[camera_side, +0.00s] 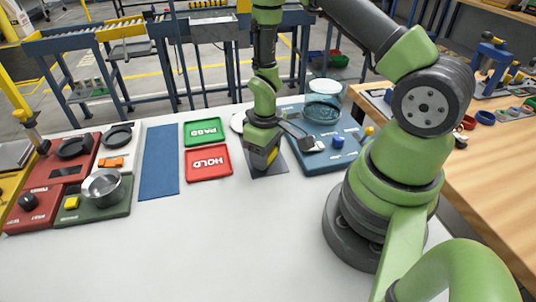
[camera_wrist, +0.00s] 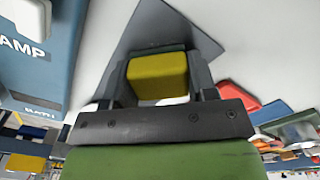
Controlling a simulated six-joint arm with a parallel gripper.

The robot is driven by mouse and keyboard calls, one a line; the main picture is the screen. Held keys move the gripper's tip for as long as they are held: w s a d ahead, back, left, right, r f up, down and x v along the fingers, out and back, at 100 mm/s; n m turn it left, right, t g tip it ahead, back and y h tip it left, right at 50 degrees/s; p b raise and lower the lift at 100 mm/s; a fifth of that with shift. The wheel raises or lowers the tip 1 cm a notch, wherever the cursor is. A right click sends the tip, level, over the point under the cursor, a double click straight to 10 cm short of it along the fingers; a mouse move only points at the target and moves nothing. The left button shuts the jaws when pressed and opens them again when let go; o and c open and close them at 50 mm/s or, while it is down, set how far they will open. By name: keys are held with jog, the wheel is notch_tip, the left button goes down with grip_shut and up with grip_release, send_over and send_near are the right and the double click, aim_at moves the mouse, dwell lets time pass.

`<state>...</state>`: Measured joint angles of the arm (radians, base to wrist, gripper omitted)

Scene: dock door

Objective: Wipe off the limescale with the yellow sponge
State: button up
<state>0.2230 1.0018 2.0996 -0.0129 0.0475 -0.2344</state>
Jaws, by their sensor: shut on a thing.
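My gripper (camera_side: 262,160) points down over a dark grey plate (camera_side: 268,171) near the middle of the white table. It is shut on the yellow sponge (camera_wrist: 158,76), which sits between the two jaws in the wrist view. In the side view a small yellow part of the sponge (camera_side: 272,155) shows beside the jaws. The grey plate also shows behind the sponge in the wrist view (camera_wrist: 155,25). I cannot tell whether the sponge touches the plate. I cannot make out limescale in either view.
Right of my gripper is a blue station (camera_side: 318,160) with a clear water vessel (camera_side: 323,108). Left are the red HOLD tray (camera_side: 196,174), green PASS tray (camera_side: 190,140) and blue mat (camera_side: 160,160). A steel pot (camera_side: 103,186) stands far left. The front table is clear.

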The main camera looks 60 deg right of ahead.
aim_at(269, 158)
jog(key=shift+w+d+f, duration=0.1)
jog(key=shift+w+d, duration=1.35)
jog(key=shift+s+a, duration=2.2)
jog(key=r, duration=0.2)
jog(key=shift+s+a+r, duration=0.2)
jog(key=shift+r, duration=3)
